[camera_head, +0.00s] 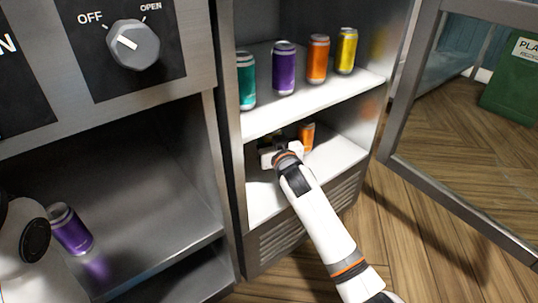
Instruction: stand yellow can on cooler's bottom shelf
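The yellow can (346,51) stands upright on the cooler's upper visible shelf, at the right end of a row of cans. The cooler's bottom shelf (262,200) is below it, a white surface. My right arm reaches into this lower compartment. My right gripper (281,151) is there, low over the shelf, just left of an orange can (307,136). The wrist hides the fingers, so I cannot tell if they are open or touch anything. My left arm shows only in part at the left edge; its gripper is out of view.
A teal can (246,81), a purple can (284,68) and an orange can (317,59) share the yellow can's shelf. The glass door (408,95) stands open at right. Another purple can (70,230) sits in the left cabinet. A green bin (512,90) is at far right.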

